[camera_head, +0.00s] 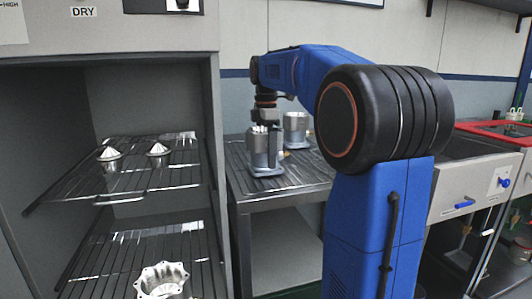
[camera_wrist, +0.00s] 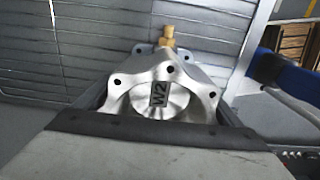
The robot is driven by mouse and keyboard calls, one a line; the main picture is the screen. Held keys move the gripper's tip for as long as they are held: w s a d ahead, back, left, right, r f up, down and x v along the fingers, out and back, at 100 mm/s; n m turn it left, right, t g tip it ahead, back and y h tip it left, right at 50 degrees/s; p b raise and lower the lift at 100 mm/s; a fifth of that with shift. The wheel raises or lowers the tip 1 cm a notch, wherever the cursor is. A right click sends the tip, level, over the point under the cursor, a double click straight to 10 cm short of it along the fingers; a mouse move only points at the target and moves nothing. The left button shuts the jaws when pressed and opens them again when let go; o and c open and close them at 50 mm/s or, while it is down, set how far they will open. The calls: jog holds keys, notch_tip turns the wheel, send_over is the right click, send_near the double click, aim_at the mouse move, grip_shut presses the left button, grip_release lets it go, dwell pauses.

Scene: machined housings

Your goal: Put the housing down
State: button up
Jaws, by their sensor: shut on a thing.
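My gripper (camera_head: 265,122) points down over the ribbed metal bench (camera_head: 310,183) in the head view. It is shut on a silver housing (camera_head: 258,146). In the wrist view the housing (camera_wrist: 180,88) shows a scalloped flange with bolt holes and a dark label reading W2. The housing sits close in or over a grey base piece (camera_head: 268,171) on the bench; I cannot tell whether it rests fully. A brass fitting (camera_wrist: 168,38) shows behind the housing in the wrist view. The fingertips are mostly hidden.
Another silver housing (camera_head: 296,126) stands just behind on the bench. The cabinet marked DRY (camera_head: 120,37) at left has wire shelves (camera_head: 130,188) holding two pointed parts (camera_head: 109,154) and a scalloped housing (camera_head: 162,281). A red-rimmed basin (camera_head: 490,128) is at right.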

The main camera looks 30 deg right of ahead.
jog(key=o, duration=1.6)
jog(key=shift+f, duration=0.1)
jog(key=shift+o, duration=0.2)
notch_tip(320, 180, up, 12)
jog(key=shift+f, duration=0.25)
jog(key=shift+r, duration=0.4)
